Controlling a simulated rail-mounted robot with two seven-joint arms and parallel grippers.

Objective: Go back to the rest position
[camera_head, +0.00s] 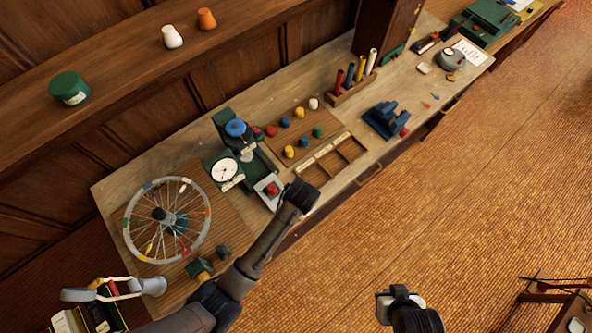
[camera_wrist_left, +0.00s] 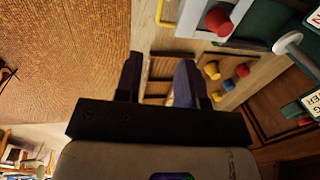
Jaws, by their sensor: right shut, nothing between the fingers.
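My left arm reaches over the front edge of the workbench. Its dark end, the left gripper (camera_head: 302,196), is just in front of the divided wooden tray and right of the red knob; its fingertips are hidden in the head view. In the left wrist view the left gripper (camera_wrist_left: 158,68) has its two dark fingers apart, with nothing held between them. My right gripper (camera_head: 396,297) is low in the head view, over the brown floor and clear of the bench. It is shut and empty.
The bench holds a spoked wheel (camera_head: 136,232), a white dial (camera_head: 225,170), a red knob (camera_head: 272,188), a divided tray (camera_head: 345,168) and a blue device (camera_head: 384,121). The red knob (camera_wrist_left: 219,21) is close beside the left fingers. Open floor (camera_head: 450,210) lies right of the bench.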

